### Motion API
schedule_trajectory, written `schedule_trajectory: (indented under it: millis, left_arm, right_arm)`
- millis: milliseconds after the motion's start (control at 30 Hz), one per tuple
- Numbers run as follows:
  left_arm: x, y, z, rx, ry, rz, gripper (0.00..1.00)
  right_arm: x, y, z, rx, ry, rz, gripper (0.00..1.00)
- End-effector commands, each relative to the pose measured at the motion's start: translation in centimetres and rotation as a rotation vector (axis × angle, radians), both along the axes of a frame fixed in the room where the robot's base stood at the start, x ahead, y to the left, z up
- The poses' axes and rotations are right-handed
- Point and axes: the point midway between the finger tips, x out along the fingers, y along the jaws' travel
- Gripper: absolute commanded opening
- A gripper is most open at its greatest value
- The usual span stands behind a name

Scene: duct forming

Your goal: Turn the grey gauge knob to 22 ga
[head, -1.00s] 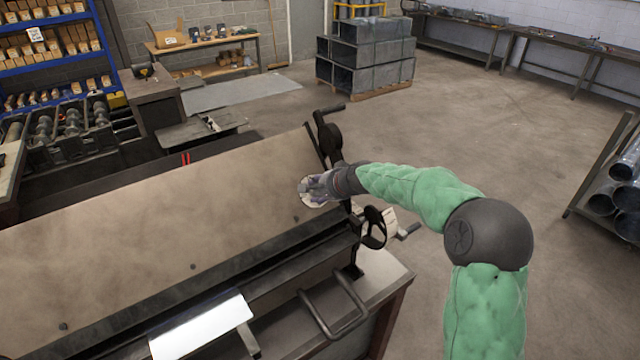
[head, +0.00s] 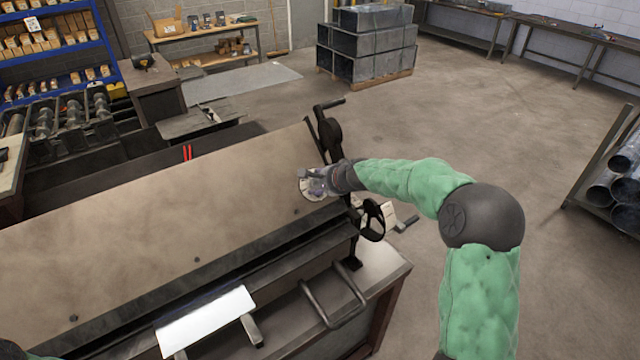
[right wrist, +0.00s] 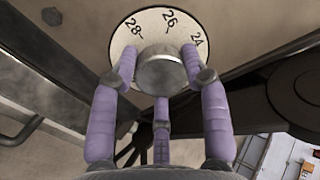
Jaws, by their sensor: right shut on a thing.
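The grey gauge knob (right wrist: 162,72) sits on a round white dial (right wrist: 125,38) in the right wrist view. The dial shows 28, 26 and 24 above the knob; its lower part is hidden. My right gripper (right wrist: 162,80) is shut on the knob, with purple fingers on its left and right sides and one below. In the head view my right gripper (head: 318,183) covers most of the dial (head: 304,188), at the right end of the brown machine panel (head: 150,220). My left gripper does not show; only a bit of my left arm appears at the bottom left corner.
A black handwheel (head: 371,219) and a crank arm (head: 330,135) stand close to my right gripper. A white sheet (head: 205,322) lies at the machine's front beside a bent bar handle (head: 335,300).

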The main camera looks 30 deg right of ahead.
Motion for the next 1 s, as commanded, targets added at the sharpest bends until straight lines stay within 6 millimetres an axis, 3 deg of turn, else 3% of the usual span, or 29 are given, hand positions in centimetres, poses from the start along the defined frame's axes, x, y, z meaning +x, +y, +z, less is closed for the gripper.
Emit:
schedule_trajectory:
  millis: [67, 100, 167, 567, 1000]
  left_arm:
    - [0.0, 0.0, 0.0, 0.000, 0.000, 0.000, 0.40]
    - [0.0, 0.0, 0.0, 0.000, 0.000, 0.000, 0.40]
    - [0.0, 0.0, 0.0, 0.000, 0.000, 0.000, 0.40]
    - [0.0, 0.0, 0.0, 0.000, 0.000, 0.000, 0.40]
    - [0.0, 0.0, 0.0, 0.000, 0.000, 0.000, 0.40]
  right_arm:
    - [-0.3, 0.7, -1.2, 0.010, 0.022, 0.013, 0.14]
    - [-0.3, 0.7, -1.1, 0.010, 0.022, 0.013, 0.58]
    - [-0.3, 0.7, -1.1, 0.009, 0.021, 0.012, 0.69]
    - [-0.5, 0.2, -0.1, 0.003, 0.007, 0.005, 0.69]
    - [-6.1, -0.2, 5.0, 0.003, 0.007, 0.005, 0.69]
